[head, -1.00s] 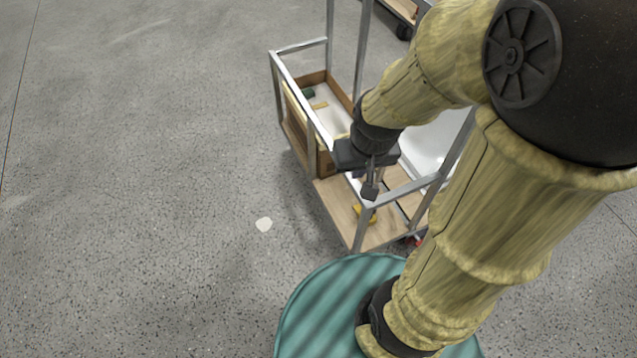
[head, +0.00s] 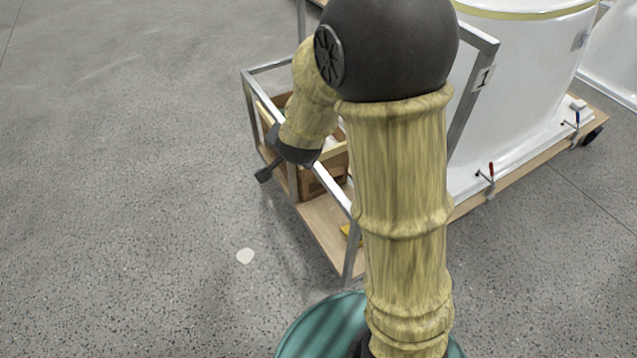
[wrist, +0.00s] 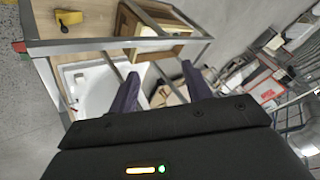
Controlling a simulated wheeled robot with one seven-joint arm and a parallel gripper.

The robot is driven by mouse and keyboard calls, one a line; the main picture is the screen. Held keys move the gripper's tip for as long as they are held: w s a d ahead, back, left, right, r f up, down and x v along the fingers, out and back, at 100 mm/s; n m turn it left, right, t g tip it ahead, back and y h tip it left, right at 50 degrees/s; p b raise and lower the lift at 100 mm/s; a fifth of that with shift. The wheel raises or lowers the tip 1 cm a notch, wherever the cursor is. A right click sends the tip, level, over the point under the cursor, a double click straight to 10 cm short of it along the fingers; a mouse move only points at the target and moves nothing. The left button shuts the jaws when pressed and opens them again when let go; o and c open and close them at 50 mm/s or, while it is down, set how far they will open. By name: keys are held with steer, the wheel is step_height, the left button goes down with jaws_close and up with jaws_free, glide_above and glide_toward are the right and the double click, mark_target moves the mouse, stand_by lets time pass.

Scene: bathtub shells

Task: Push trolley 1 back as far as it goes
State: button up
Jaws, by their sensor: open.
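Trolley 1 has a grey metal frame, a wooden deck (head: 325,228) and a plate marked 1 (head: 484,78). It carries a large white tub shell (head: 520,70). Its near frame bar (head: 333,188) runs in front of my base, and the same frame crosses the wrist view (wrist: 110,45). My gripper (head: 266,172) is at the left end of the near bar, partly hidden behind my wrist. In the wrist view my gripper's fingers (wrist: 160,82) are apart with nothing clearly held between them. I cannot tell whether my gripper touches the frame.
A wooden box (head: 318,178) sits on the deck inside the frame. A yellow tool (wrist: 70,18) lies on the deck. Red and blue clamps stand along the deck edge (head: 490,172). A second white tub (head: 615,55) is at the right. Open concrete floor (head: 120,180) lies to the left.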

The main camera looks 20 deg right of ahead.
steer(key=w+a+f+m+t+h+b, duration=0.2)
steer(key=w+f+m+t+h+b, duration=0.1)
steer(key=w+f+m+b, duration=0.55)
steer(key=m+g+h+b, duration=0.1)
steer(key=m+h+b, duration=1)
steer(key=b, duration=0.5)
glide_toward(316, 174)
steer(key=v, duration=0.6)
steer(key=shift+d, duration=0.1)
steer(key=shift+w, duration=0.1)
steer(key=b+x, duration=0.3)
steer(key=x, duration=1.4)
steer(key=shift+w+d, duration=0.1)
steer(key=shift+d, duration=0.05)
steer(key=shift+c, duration=0.4)
jaws_close()
